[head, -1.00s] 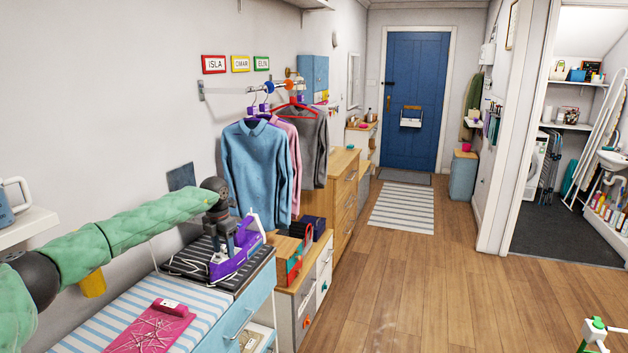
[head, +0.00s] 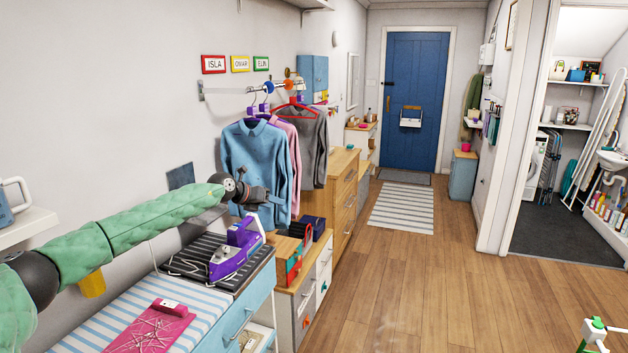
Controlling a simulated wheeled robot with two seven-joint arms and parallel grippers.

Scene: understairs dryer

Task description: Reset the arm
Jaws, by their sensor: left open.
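My left arm (head: 130,228) in its green padded sleeve reaches in from the left over the ironing surface. My left gripper (head: 277,198) is open and empty, pointing right, in front of the blue shirt (head: 250,155). A purple and white iron (head: 235,250) rests on the dark striped mat (head: 190,262) below the gripper, apart from it.
A pink board (head: 150,328) lies on the blue-striped cover (head: 85,338). Shirts hang from a wall rail (head: 235,90) close beyond the gripper. Wooden drawers (head: 343,195) stand further back.

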